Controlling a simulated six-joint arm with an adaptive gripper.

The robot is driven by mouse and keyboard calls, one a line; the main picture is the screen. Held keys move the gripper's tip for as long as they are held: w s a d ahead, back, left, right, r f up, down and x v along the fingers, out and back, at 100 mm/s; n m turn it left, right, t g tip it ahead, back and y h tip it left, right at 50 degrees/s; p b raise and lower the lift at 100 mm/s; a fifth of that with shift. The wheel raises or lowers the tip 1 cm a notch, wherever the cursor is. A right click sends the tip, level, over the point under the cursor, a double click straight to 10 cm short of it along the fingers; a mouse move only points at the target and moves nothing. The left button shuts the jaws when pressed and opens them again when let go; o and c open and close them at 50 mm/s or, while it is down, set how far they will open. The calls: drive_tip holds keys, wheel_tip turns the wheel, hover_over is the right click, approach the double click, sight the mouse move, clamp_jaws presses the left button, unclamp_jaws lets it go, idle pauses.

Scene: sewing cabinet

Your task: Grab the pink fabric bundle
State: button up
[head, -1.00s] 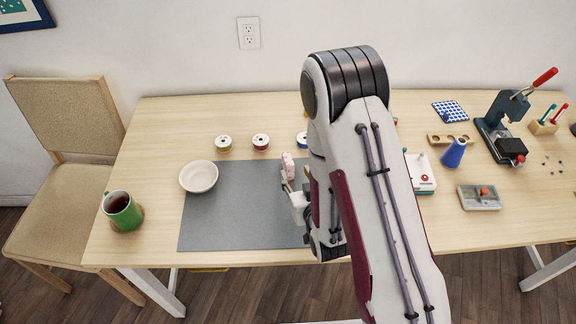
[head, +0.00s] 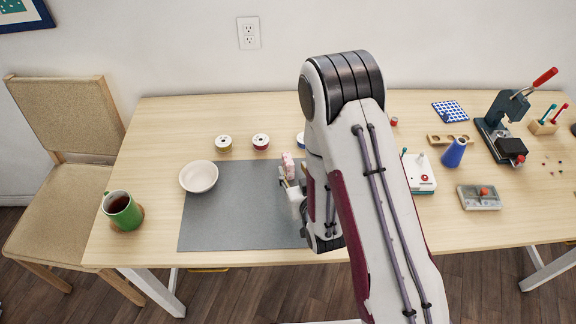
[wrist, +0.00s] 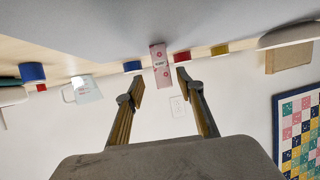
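The pink fabric bundle (head: 288,162) stands upright near the right part of the grey mat (head: 232,215), with its lower part hidden behind my gripper (head: 287,181). In the wrist view, which is upside down, the pink bundle (wrist: 159,66) shows a small label and lies between and just beyond the fingertips. My gripper (wrist: 160,88) is open, with a clear gap between its two fingers. I see no contact with the bundle.
A white bowl (head: 199,177) sits at the mat's left edge. Thread spools (head: 261,141) stand behind the mat. A green mug (head: 122,211) is at far left. My arm hides part of the table; a white device (head: 419,174) stands to its right.

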sight(290, 170)
idle(0.3)
drive_tip(key=shift+a+x, duration=0.15)
drive_tip(key=shift+x, duration=0.7)
drive_tip(key=shift+a+x, duration=0.15)
drive_tip(key=shift+x, duration=1.5)
drive_tip(key=shift+f, duration=0.1)
drive_tip(key=shift+c, duration=0.5)
drive_tip(key=c, duration=0.9)
